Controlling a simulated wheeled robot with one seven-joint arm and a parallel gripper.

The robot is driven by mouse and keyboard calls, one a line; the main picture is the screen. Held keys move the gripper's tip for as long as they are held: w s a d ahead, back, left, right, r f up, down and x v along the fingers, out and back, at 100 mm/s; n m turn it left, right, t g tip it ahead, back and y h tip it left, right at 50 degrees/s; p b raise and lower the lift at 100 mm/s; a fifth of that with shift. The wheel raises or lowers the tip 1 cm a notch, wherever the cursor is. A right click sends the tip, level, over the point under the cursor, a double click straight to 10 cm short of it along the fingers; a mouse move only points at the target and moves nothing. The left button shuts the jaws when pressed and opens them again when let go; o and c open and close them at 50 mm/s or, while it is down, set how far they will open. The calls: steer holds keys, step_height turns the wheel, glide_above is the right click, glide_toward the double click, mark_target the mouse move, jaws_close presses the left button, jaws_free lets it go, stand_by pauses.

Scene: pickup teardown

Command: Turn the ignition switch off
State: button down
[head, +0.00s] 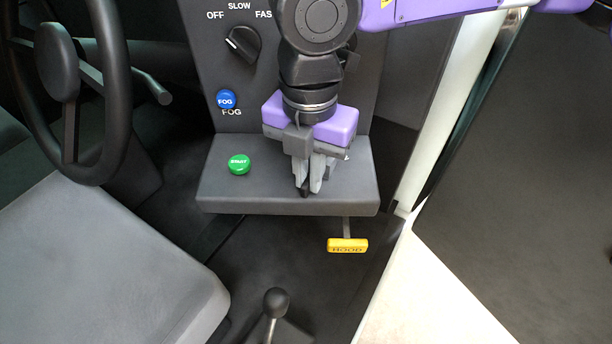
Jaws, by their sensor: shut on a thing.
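My gripper (308,186) points down at the dark ledge (350,195) of the control panel, right of the green START button (239,164). Its grey fingers are shut on a small dark piece, which I take to be the ignition switch (304,189). The fingers hide most of it, so its turn position and any label cannot be read.
A rotary knob (243,43) marked OFF, SLOW and FAS, and a blue FOG button (226,99), are on the upright panel. A yellow HOOD handle (347,245) hangs below the ledge. The steering wheel (57,80) is left, a lever (275,301) below.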

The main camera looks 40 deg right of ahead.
steer(key=shift+s+d+f+n+b, duration=0.1)
steer(key=shift+s+d+n+b, duration=0.15)
steer(key=shift+n+b, duration=0.55)
steer(key=shift+s+d+n+b, duration=0.25)
steer(key=shift+n+b, duration=0.35)
steer(key=shift+b, duration=0.35)
steer(key=shift+s+d+n+b, duration=0.2)
steer(key=shift+s+n+b, duration=0.05)
steer(key=shift+n+b, duration=0.55)
steer(key=c, duration=1.5)
jaws_free()
steer(key=shift+r, duration=4.05)
steer(key=shift+s, duration=0.15)
